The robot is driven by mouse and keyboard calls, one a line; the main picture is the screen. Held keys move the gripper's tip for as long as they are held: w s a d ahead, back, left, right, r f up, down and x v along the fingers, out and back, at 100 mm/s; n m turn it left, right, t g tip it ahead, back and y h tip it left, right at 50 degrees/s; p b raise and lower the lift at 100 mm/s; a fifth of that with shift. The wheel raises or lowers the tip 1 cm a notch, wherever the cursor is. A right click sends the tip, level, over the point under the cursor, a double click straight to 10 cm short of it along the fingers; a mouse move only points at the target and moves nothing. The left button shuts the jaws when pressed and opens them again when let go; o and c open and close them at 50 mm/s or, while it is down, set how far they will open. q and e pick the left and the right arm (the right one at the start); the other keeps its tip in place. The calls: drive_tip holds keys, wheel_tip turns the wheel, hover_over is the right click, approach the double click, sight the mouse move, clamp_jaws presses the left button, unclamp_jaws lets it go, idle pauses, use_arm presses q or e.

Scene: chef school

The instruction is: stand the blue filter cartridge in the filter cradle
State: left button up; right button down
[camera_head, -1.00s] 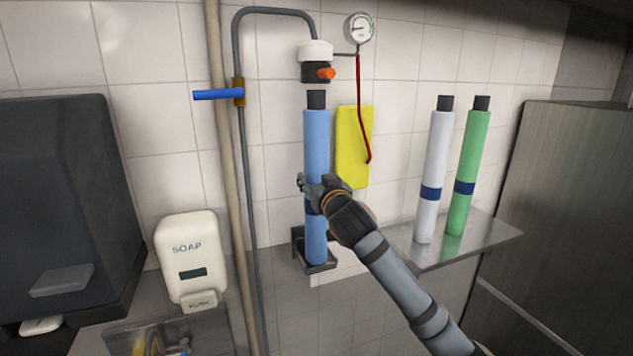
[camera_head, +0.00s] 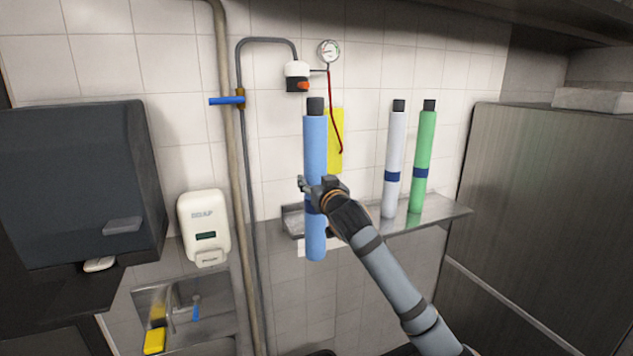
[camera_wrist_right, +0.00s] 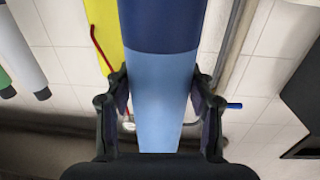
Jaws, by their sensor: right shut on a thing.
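The blue filter cartridge (camera_head: 315,145) is upright with its black cap at the top. My right gripper (camera_head: 313,192) is shut on it near its dark blue band, and in the right wrist view the cartridge (camera_wrist_right: 162,95) lies between both fingers. The dark filter cradle (camera_head: 291,220) is on the wall by the left end of the steel shelf. The cartridge hangs in front of it, hiding part of it, and its lower end shows below the cradle in the picture. The cartridge looks clear of the cradle. My left gripper is not in view.
A white cartridge (camera_head: 393,150) and a green cartridge (camera_head: 423,150) stand on the shelf (camera_head: 445,210) to the right. A white filter head (camera_head: 297,70) with an orange knob is above the cradle. Pipes (camera_head: 240,180) and a soap dispenser (camera_head: 204,225) are left.

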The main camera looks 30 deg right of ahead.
drive_tip(key=shift+s+r, duration=0.1)
drive_tip(key=shift+s, duration=0.05)
drive_tip(key=shift+w+f, duration=0.2)
drive_tip(key=shift+w, duration=0.05)
drive_tip(key=shift+w+d+f, duration=0.1)
drive_tip(key=shift+w+d, duration=0.05)
drive_tip(key=shift+f, duration=0.1)
drive_tip(key=a+f+n+y+b, duration=0.1)
drive_tip(key=a+f+b, duration=0.15)
drive_tip(key=f, duration=0.45)
drive_tip(key=a+f+y+b, duration=0.1)
drive_tip(key=a+f, duration=0.2)
drive_tip(key=f, duration=0.4)
use_arm(q)
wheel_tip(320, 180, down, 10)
drive_tip(key=b, duration=0.7)
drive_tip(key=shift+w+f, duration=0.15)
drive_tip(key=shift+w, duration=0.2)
use_arm(e)
drive_tip(key=s+a+f+y, duration=0.1)
drive_tip(key=s+a+f, duration=0.4)
drive_tip(key=f, duration=0.5)
drive_tip(key=s+a+f+n+y, duration=0.1)
drive_tip(key=s+a+f, duration=0.4)
drive_tip(key=f, duration=0.5)
drive_tip(key=s+a+f+n+y, duration=0.1)
drive_tip(key=s+a+f, duration=0.4)
drive_tip(key=f, duration=0.6)
drive_tip(key=shift+s+a+t, duration=0.3)
drive_tip(key=shift+s, duration=0.55)
